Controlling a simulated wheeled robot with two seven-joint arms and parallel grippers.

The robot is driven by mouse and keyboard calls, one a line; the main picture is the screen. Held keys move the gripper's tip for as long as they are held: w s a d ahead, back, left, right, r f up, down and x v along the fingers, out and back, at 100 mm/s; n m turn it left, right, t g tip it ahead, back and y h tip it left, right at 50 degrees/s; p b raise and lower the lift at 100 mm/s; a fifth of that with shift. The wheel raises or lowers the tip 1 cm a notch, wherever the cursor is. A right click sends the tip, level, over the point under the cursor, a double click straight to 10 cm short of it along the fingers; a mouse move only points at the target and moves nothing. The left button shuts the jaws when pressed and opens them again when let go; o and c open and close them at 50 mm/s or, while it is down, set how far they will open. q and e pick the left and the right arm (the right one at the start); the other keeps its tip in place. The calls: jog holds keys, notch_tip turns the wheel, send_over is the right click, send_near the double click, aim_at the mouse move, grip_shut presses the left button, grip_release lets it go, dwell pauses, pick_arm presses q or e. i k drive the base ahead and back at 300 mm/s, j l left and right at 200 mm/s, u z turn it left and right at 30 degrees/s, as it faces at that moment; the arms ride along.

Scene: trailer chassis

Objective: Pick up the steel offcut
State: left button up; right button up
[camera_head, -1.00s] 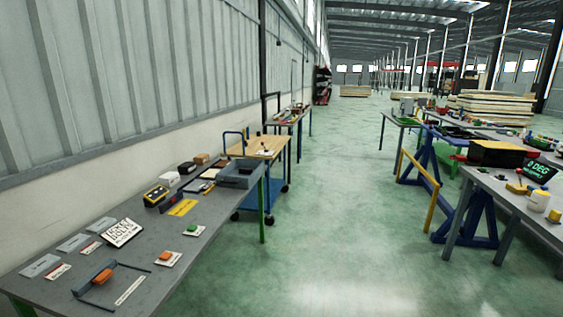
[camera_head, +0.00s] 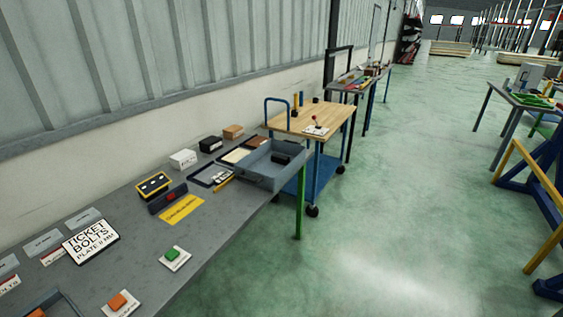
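I cannot pick out a steel offcut for certain. A small dark block (camera_head: 281,158) lies inside a grey open bin (camera_head: 256,180) at the far end of the grey workbench (camera_head: 222,222); I cannot tell what it is. Neither of my grippers is in view.
The bench also holds a "TICKET BOLTS" sign (camera_head: 91,241), a yellow label (camera_head: 181,209), a green button (camera_head: 173,254) and an orange button (camera_head: 118,301). A wood-topped trolley (camera_head: 330,118) stands beyond.

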aim_at(283, 160)
jog(key=i+l+u, duration=0.1)
jog(key=i+l, duration=0.4)
jog(key=i+l+u, duration=0.1)
jog(key=i+l, duration=0.4)
jog(key=l, duration=0.2)
